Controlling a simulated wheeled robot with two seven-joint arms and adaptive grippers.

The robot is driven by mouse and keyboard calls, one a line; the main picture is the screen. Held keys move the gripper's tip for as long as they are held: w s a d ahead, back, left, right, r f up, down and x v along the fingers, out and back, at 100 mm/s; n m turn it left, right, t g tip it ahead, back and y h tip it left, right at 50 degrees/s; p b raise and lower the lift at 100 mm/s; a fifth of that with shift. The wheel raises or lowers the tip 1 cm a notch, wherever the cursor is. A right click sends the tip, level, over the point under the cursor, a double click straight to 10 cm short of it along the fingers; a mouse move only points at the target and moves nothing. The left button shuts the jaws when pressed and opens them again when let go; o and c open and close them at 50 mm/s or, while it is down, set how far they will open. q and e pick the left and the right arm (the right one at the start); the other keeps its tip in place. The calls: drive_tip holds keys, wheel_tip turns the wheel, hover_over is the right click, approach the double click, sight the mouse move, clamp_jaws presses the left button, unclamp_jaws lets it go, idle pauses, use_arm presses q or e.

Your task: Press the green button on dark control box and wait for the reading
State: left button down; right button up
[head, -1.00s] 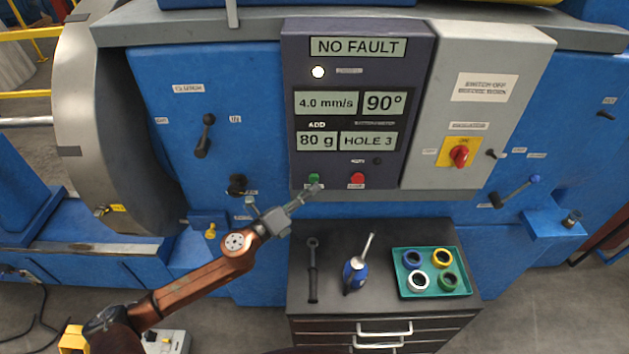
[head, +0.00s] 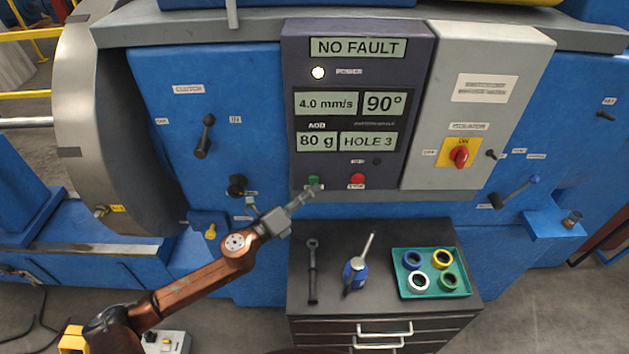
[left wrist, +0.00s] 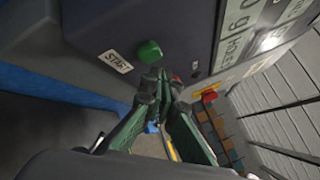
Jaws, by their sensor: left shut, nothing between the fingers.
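The dark control box (head: 292,110) is mounted on the blue machine. Its displays read NO FAULT, 4.0 mm/s, 90°, ADD 80 g and HOLE 3, and a white lamp (head: 318,72) is lit. The green button (head: 313,180) is on its lower edge, with a red button (head: 357,180) to the right. In the left wrist view the green button (left wrist: 149,52) sits beside a START label (left wrist: 115,62). My left gripper (head: 315,190) is shut and empty, its tips right by the green button; I cannot tell whether they touch it. My right gripper is out of view.
A grey isolator box (head: 420,100) with a red switch (head: 459,156) adjoins on the right. Below, a dark cabinet (head: 330,225) bears a wrench-like tool (head: 312,270), a blue oil can (head: 355,275) and a green tray (head: 405,290) of tape-like rings.

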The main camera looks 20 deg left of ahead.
use_arm(q)
drive_tip(key=shift+w, duration=0.2)
drive_tip(key=shift+w+a, duration=0.1)
drive_tip(key=shift+w, duration=0.15)
